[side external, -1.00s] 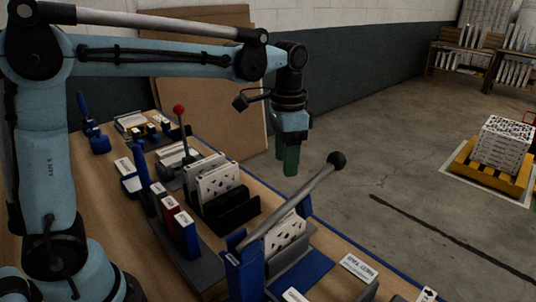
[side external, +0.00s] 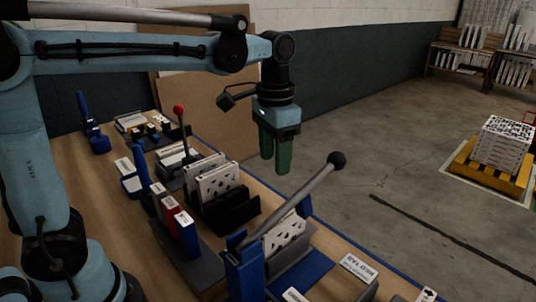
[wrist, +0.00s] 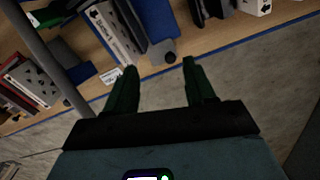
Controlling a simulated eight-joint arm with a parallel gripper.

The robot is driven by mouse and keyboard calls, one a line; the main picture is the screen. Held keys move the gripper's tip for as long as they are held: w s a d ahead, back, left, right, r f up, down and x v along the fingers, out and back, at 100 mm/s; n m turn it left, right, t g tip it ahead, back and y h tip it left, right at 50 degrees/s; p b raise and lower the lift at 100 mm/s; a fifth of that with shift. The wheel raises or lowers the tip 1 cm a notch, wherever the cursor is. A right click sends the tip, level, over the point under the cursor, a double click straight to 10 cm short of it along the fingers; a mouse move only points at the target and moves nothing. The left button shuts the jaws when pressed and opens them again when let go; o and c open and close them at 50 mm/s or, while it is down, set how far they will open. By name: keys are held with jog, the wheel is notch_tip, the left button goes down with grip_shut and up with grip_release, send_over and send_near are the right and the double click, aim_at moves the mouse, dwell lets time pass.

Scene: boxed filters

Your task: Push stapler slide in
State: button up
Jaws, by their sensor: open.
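A blue lever device (side external: 244,270), which may be the stapler, stands at the front of the bench. Its long grey lever (side external: 292,207) slants up to the right and ends in a black knob (side external: 337,160). A white perforated filter panel (side external: 288,236) stands upright in it, above a blue plate (side external: 303,272). I cannot tell which part is the slide. My gripper (side external: 275,166), with green fingers, is open and empty, pointing down above and behind the lever device.
A black rack (side external: 237,209) with white panels (side external: 215,181) stands mid-bench. Red and blue boxes (side external: 187,233) stand left of it. A red-knobbed lever (side external: 182,125) rises farther back. A "RED TAB" label (side external: 359,267) lies at front right. Floor (side external: 420,160) is open beyond the bench.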

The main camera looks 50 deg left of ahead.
aim_at(311, 230)
jog(key=w+a+f+m, duration=0.2)
jog(key=w+f+m, duration=0.3)
jog(key=w+m, duration=0.15)
jog(key=shift+n, duration=0.25)
jog(key=f, duration=1.1)
jog(key=shift+w+f, duration=0.15)
jog(key=shift+w, duration=0.1)
jog(key=d, duration=0.7)
jog(key=shift+d+f, duration=0.2)
jog(key=shift+d, duration=0.05)
jog(key=a, duration=0.7)
jog(key=shift+w+a, duration=0.1)
jog(key=shift+a, duration=0.3)
notch_tip(311, 230, up, 12)
jog(key=s+d+r+n, duration=0.3)
jog(key=s+r+n, duration=0.3)
jog(key=s+n, duration=0.3)
jog(key=shift+s, duration=0.9)
